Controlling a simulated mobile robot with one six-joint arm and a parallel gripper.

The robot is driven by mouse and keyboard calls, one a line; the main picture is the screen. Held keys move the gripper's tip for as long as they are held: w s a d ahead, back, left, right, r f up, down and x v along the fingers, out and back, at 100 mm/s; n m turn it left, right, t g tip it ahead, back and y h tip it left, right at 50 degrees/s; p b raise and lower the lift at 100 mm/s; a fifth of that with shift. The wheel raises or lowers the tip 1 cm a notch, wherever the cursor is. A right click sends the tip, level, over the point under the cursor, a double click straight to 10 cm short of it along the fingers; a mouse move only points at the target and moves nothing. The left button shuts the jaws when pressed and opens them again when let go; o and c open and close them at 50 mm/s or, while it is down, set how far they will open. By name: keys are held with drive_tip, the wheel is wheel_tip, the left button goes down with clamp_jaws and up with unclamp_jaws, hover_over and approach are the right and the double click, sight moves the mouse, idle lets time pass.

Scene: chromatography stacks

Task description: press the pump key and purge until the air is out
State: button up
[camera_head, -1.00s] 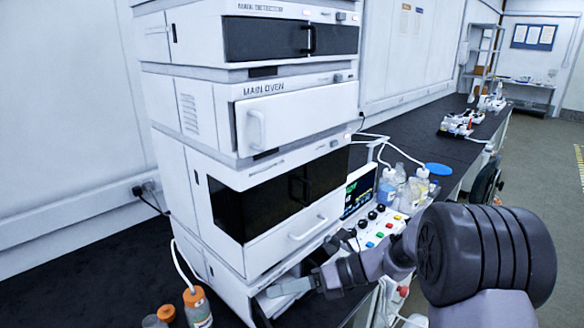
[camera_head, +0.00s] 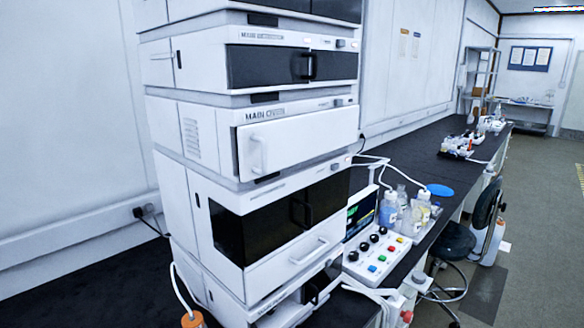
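The chromatography stack (camera_head: 262,166) stands upright on the black bench, with the module labelled main oven (camera_head: 290,142) in its middle. Its lowest module (camera_head: 222,292) is partly cut off by the bottom edge. Which key is the pump key is not readable. A white control box (camera_head: 410,246) beside the stack has black knobs and coloured buttons, including a red button (camera_head: 390,248), a green button (camera_head: 381,258) and a blue button (camera_head: 372,268). A small dark screen (camera_head: 360,214) stands behind it. My gripper is not in view. I cannot see any air in the lines.
Bottles (camera_head: 388,208) with white tubes stand behind the control box, near a blue disc (camera_head: 440,190). An orange-capped bottle (camera_head: 193,320) is at the bottom left. A black stool (camera_head: 454,244) stands by the bench.

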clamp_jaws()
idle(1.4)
